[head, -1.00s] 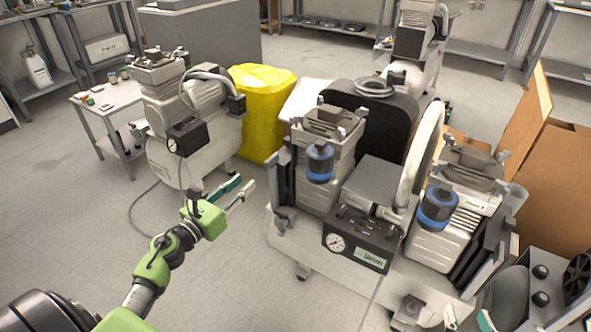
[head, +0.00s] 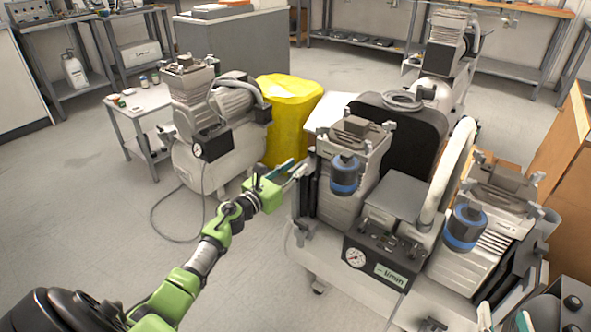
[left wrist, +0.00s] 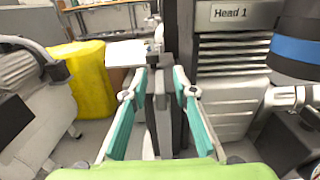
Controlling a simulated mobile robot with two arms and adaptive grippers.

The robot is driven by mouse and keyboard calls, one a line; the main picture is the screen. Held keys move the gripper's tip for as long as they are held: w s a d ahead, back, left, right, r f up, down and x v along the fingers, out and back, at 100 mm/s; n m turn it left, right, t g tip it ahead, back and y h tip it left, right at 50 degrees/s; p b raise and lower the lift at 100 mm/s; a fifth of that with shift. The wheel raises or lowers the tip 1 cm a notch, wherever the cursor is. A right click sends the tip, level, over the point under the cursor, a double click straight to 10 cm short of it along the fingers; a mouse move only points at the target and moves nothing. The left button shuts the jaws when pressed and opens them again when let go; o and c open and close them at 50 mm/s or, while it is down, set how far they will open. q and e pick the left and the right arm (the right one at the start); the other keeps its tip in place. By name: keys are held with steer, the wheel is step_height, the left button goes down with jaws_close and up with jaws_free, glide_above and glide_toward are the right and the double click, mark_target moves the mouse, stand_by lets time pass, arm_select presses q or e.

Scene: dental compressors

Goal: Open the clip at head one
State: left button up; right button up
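Head one is the left pump head (head: 352,150) on the large compressor, with a blue-banded cylinder in front. Its "Head 1" label (left wrist: 232,13) shows in the left wrist view. My left gripper (head: 296,170) is at the left side of this head. In the left wrist view its teal fingers (left wrist: 160,92) are open, one on each side of a dark grey upright clip part (left wrist: 161,118). I cannot tell whether they touch it. In the head view the gripper partly hides this side. My right gripper (head: 504,319) shows at the bottom edge, its teal fingertips apart.
A second head (head: 490,215) stands to the right, with a thick white hose (head: 455,165) between. A gauge box (head: 380,262) is in front. A smaller compressor (head: 205,135) and yellow bin (head: 290,105) stand behind left.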

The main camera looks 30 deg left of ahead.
arm_select(q)
steer(key=shift+w, duration=0.4)
arm_select(e)
steer(key=shift+r, duration=0.4)
arm_select(q)
jaws_close()
